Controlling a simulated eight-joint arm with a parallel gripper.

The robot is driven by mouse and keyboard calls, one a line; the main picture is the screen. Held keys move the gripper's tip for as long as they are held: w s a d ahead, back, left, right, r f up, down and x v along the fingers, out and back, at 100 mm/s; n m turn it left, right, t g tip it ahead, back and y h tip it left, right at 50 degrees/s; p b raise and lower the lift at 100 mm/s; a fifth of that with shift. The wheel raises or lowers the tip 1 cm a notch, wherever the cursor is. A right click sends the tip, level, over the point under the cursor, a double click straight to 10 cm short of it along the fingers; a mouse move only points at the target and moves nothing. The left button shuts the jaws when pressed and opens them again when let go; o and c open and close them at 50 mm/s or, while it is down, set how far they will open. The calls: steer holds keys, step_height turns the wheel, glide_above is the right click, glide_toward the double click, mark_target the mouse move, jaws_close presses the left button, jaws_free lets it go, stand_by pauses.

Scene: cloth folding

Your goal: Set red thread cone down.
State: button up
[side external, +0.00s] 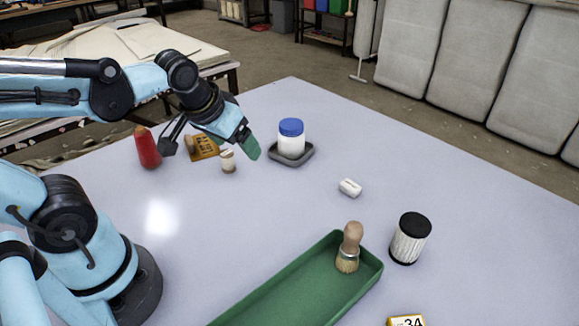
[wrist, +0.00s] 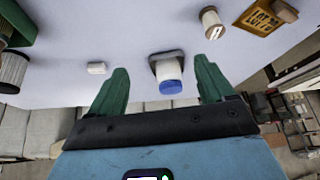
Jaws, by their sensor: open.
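The red thread cone (side external: 147,147) stands on the grey table at the left in the side external view, with its narrow tan tip up. It leans slightly in the picture. It does not show in the wrist view. My gripper (side external: 210,150) is open and empty above the table, to the right of the cone and apart from it. In the wrist view its two green fingers (wrist: 162,66) are spread wide with nothing held between them.
A blue-lidded jar (side external: 291,138) sits on a dark coaster. A white block (side external: 350,187), black-capped jar (side external: 409,239) and green tray (side external: 285,298) with a brush (side external: 349,247) lie rightward. Mid-table is clear.

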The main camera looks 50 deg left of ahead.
steer(key=a+f+n+g+y, duration=0.2)
steer(key=a+n+g+y, duration=0.35)
steer(key=a+n, duration=0.55)
steer(key=n+g+y, duration=0.2)
steer(key=n+g, duration=0.7)
steer(key=n, duration=0.4)
glide_toward(141, 145)
steer(key=w+a, duration=0.1)
steer(key=a, duration=0.2)
steer(key=shift+h, duration=0.25)
steer(key=x, duration=0.6)
steer(key=shift+d+f, duration=0.15)
steer(key=shift+f, duration=0.05)
steer(key=shift+f+x, duration=0.15)
steer(key=shift+x, duration=1.15)
steer(key=shift+f+x, duration=0.15)
steer(key=shift+x, duration=1.15)
steer(key=shift+w+d, duration=0.1)
steer(key=shift+d, duration=0.05)
steer(key=shift+c, duration=0.5)
steer(key=c, duration=1.1)
